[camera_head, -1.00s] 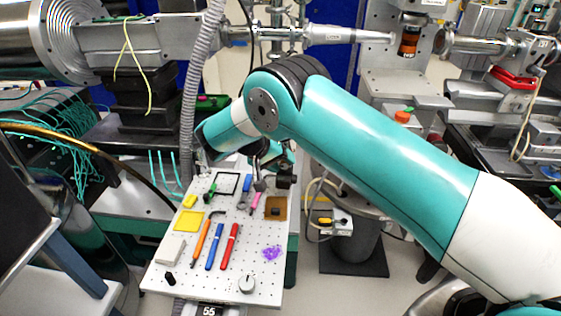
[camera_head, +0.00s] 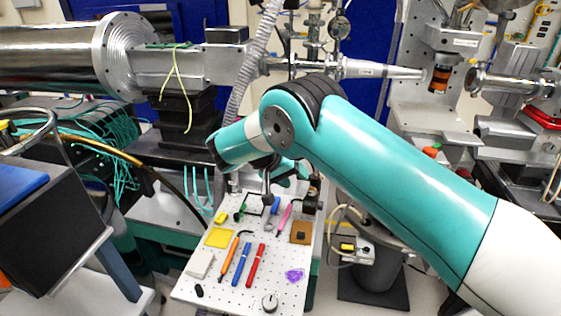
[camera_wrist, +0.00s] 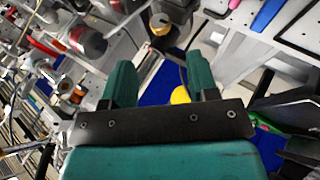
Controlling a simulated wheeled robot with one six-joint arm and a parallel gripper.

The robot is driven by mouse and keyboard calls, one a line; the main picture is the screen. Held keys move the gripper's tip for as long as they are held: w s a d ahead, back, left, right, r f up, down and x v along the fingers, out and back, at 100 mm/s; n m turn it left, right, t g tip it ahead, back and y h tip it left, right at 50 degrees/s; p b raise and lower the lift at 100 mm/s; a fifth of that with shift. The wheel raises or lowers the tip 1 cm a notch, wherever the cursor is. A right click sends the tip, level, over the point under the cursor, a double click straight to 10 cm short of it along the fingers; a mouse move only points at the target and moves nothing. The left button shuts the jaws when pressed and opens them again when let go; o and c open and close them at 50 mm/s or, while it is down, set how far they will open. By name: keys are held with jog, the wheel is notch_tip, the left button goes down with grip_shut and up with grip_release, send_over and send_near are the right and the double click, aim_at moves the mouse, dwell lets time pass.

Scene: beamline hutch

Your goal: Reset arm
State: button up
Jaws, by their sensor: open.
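My teal arm reaches from the lower right of the head view to above a white perforated board. My gripper (camera_wrist: 160,78) shows in the wrist view as two teal fingers spread apart on a dark bracket, with nothing held between them. A yellow object (camera_wrist: 180,95) shows beside the right finger, apparently beyond it. In the head view the gripper is mostly hidden behind the wrist, over the far end of the board (camera_head: 222,292).
The board carries a red pen (camera_head: 256,265), a blue pen (camera_head: 242,264), an orange tool (camera_head: 229,260), a yellow square (camera_head: 219,238), a purple patch (camera_head: 294,275) and other small items. A beam pipe (camera_head: 375,70) runs behind the arm. Cables hang at left.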

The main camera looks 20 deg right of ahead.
jog(key=shift+r, duration=0.1)
jog(key=s+r+n+y, duration=0.3)
jog(key=s+r, duration=0.1)
jog(key=r, duration=0.3)
jog(key=s+r+n+y, duration=0.2)
jog(key=s+r+y, duration=0.1)
jog(key=s+r, duration=0.3)
jog(key=s+a+r+n+y, duration=0.1)
jog(key=s+r+n+y, duration=0.1)
jog(key=s, duration=0.6)
jog(key=s+a+r+n+y, duration=0.2)
jog(key=s+r, duration=0.1)
jog(key=s, duration=0.6)
jog(key=s+a+r+n+g+y, duration=0.1)
jog(key=s+r+n+y, duration=0.1)
jog(key=s, duration=0.7)
jog(key=shift+s+a+r+y, duration=0.15)
jog(key=shift+a+r+y, duration=0.15)
jog(key=shift+r, duration=0.2)
